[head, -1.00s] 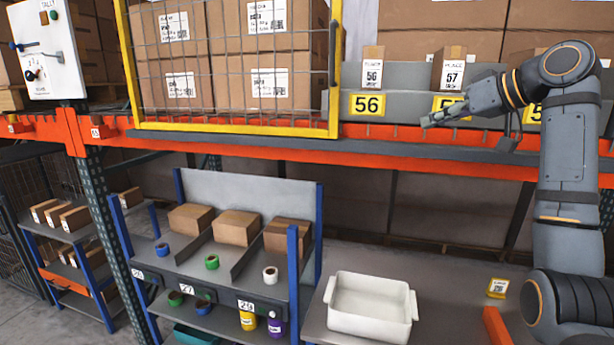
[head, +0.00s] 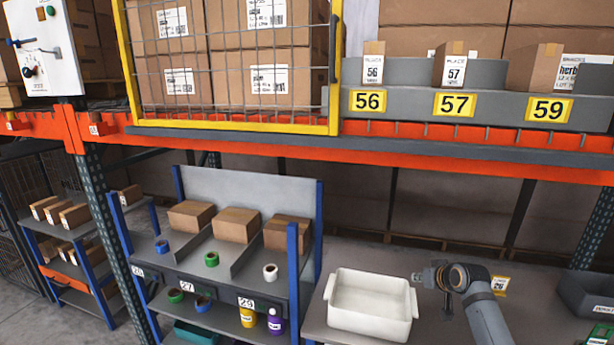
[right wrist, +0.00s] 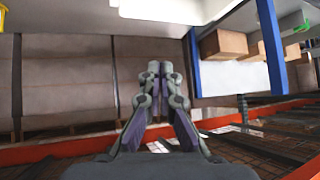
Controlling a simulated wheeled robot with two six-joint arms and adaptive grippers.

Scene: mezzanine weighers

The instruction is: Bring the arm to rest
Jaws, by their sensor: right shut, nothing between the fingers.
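My right gripper (head: 428,277) is low in the head view, just right of the white tub (head: 340,318) and over the grey bench top. Its fingers point left. In the right wrist view its fingers (right wrist: 157,75) are together with nothing between them. I cannot tell from the head view whether it touches the tub. My left gripper is not in view.
An orange beam (head: 420,160) spans the rack above the arm. Boxes stand behind yellow tags on the upper shelf. A blue-posted rack (head: 319,220) with cartons and tape rolls stands left of the tub. A dark bin (head: 588,293) is at the right.

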